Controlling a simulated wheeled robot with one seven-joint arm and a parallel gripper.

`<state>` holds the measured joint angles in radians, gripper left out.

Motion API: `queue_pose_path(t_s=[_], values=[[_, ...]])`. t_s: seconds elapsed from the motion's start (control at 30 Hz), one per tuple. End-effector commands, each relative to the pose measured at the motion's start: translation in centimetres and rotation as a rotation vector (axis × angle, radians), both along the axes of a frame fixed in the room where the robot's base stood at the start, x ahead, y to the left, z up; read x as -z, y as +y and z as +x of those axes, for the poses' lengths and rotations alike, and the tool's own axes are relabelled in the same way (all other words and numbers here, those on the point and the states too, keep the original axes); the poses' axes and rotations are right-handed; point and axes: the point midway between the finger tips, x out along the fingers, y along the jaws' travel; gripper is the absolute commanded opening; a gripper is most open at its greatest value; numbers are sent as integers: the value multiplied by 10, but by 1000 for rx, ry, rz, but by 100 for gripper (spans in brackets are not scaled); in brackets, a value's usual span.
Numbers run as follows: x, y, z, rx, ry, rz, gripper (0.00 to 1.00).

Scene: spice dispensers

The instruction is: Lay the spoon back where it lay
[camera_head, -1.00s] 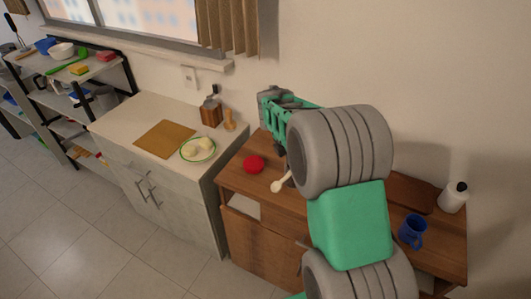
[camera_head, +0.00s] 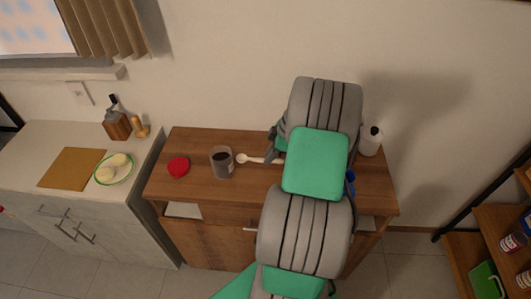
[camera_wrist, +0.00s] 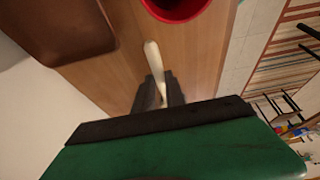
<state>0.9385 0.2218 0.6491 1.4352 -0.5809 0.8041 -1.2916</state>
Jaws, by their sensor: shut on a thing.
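A pale spoon (camera_head: 248,158) shows in the head view just left of my arm, low over or on the brown wooden cabinet top (camera_head: 200,143). Its handle runs right, behind my arm. In the wrist view the spoon (camera_wrist: 154,60) sticks out from between the dark fingers of my gripper (camera_wrist: 160,92), which is shut on it. The fingers are hidden behind my arm in the head view. Whether the spoon touches the wood, I cannot tell.
A blue mug (camera_head: 350,182) and a white bottle (camera_head: 370,141) are right of my arm. A brown board or tray (camera_wrist: 60,28) shows in the wrist view.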

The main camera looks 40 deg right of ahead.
Motion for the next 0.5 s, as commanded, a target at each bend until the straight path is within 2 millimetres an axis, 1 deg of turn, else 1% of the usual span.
queue_pose_path(t_s=[0.4, 0.5], values=[[46, 1, 0, -2, 2, -1, 0], [52, 0, 0, -3, 1, -2, 0]])
